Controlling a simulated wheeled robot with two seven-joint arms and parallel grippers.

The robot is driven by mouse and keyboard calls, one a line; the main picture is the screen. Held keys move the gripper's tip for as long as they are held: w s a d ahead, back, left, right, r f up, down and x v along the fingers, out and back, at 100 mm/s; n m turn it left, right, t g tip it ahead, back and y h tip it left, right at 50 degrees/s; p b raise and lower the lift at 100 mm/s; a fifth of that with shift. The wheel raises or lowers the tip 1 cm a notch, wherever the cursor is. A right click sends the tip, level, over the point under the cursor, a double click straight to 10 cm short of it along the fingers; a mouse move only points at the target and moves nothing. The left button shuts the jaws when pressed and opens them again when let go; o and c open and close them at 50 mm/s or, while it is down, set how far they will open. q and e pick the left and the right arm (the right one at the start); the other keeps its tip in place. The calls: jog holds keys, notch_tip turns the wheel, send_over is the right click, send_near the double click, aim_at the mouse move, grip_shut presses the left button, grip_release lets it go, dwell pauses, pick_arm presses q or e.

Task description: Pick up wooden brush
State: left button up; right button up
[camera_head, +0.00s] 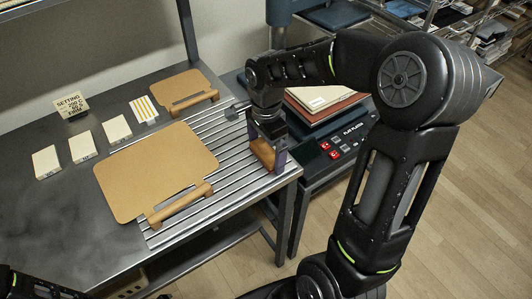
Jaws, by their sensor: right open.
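A brown wooden block that looks like the wooden brush (262,153) stands on the slatted metal rack near the table's right edge. My right gripper (267,158) points down over it, with its purple-grey fingers on either side of the wood. The jaws are open, and I cannot tell whether a finger touches the wood. The gripper hides part of the block. My left gripper does not show; only dark parts of my left arm appear at the lower left corner.
A large tan board (155,165) with a wooden handle (180,205) lies left of the gripper. A smaller board (180,88) lies behind. A control panel (345,140) and stacked sheets are at right.

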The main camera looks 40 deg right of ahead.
aim_at(266, 150)
jog(key=c, duration=1.1)
jog(key=shift+o, duration=0.2)
notch_tip(266, 150, up, 10)
dwell(0.4)
jog(key=o, duration=0.9)
jog(key=shift+r, duration=0.1)
jog(key=c, duration=0.7)
